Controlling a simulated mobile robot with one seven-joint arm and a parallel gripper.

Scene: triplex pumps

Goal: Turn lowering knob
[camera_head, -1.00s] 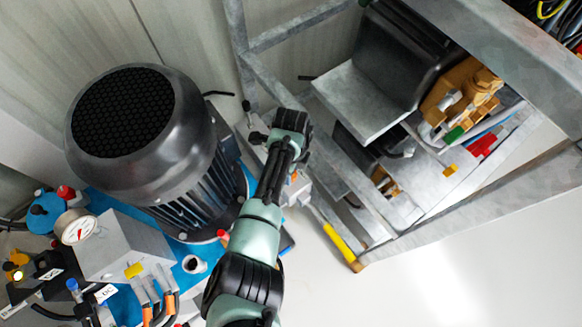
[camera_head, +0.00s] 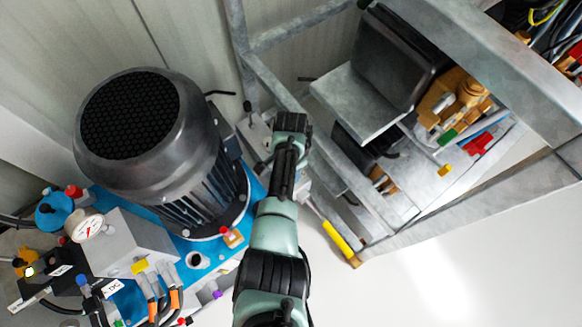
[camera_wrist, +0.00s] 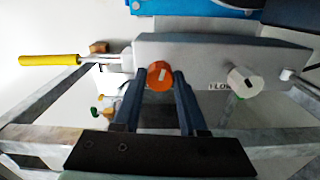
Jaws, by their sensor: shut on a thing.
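In the wrist view an orange round knob (camera_wrist: 160,74) with a pale mark sits on the face of a grey block (camera_wrist: 205,52). My gripper (camera_wrist: 157,84) has its two dark blue fingers on either side of this knob and is shut on it. A white knob (camera_wrist: 243,81) sits to the right on the same block, outside the fingers. A partly readable label, perhaps beginning "LOW", lies between the two knobs. In the head view my arm reaches the block beside the motor, and the arm hides the knobs and fingertips.
A yellow-handled lever (camera_wrist: 48,60) sticks out left of the block; it also shows in the head view (camera_head: 340,240). A large black motor (camera_head: 150,145) stands left of my arm. A grey metal frame (camera_head: 460,200) stands close on the right. Open pale floor lies at lower right.

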